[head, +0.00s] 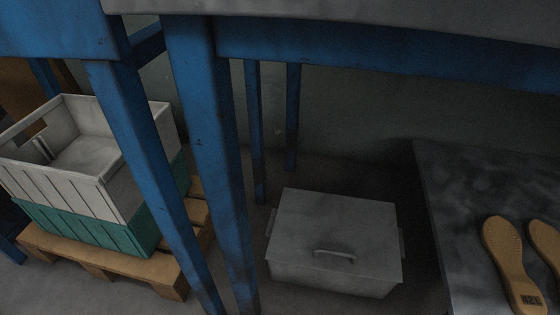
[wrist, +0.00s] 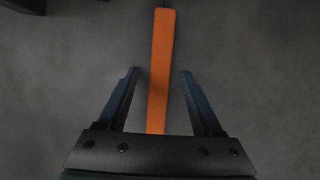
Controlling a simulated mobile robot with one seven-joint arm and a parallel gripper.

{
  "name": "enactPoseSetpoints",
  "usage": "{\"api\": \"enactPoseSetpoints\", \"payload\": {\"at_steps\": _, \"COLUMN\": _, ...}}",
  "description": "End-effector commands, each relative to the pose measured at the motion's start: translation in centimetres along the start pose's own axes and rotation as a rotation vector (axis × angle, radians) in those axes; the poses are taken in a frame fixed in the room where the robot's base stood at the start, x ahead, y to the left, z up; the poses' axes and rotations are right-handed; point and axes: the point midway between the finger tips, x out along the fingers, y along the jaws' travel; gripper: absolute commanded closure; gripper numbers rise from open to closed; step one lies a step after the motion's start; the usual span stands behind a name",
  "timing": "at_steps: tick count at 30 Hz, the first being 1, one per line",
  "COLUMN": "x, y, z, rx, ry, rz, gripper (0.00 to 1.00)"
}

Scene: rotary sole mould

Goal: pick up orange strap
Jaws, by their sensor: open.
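The orange strap (wrist: 162,65) shows in the wrist view as a long, narrow, straight band against a grey surface. My gripper (wrist: 159,72) is open, with one dark blue finger on each side of the strap. There is a gap between the strap and each finger, and neither finger touches it. I cannot tell the height of the fingers above the grey surface. The strap and my gripper do not show in the head view.
In the head view, a blue-legged table (head: 205,130) stands in front. A grey lidded box (head: 335,235) sits on the floor beyond. A white crate (head: 75,195) on a green one (head: 85,233) rests on a wooden pallet (head: 100,262). Soles (head: 508,262) lie on a dark surface (head: 455,220) at right.

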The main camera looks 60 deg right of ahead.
Motion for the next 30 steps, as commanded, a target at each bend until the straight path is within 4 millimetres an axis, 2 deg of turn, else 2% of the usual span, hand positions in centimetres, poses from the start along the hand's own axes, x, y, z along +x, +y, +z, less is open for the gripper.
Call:
{"api": "enactPoseSetpoints", "payload": {"at_steps": 1, "x": 0.0, "y": 0.0, "z": 0.0, "rx": 0.0, "ry": 0.0, "rz": 0.0, "gripper": 0.36}}
{"api": "enactPoseSetpoints", "payload": {"at_steps": 9, "x": 0.0, "y": 0.0, "z": 0.0, "rx": 0.0, "ry": 0.0, "rz": 0.0, "gripper": 0.85}}
{"api": "enactPoseSetpoints", "payload": {"at_steps": 12, "x": 0.0, "y": 0.0, "z": 0.0, "rx": 0.0, "ry": 0.0, "rz": 0.0, "gripper": 1.0}}
{"api": "enactPoseSetpoints", "payload": {"at_steps": 23, "x": -0.1, "y": 0.0, "z": 0.0, "rx": 0.0, "ry": 0.0, "rz": 0.0, "gripper": 1.0}}
{"api": "enactPoseSetpoints", "payload": {"at_steps": 30, "x": -1.5, "y": 0.0, "z": 0.6, "rx": -0.001, "ry": -0.001, "rz": 0.001, "gripper": 1.0}}
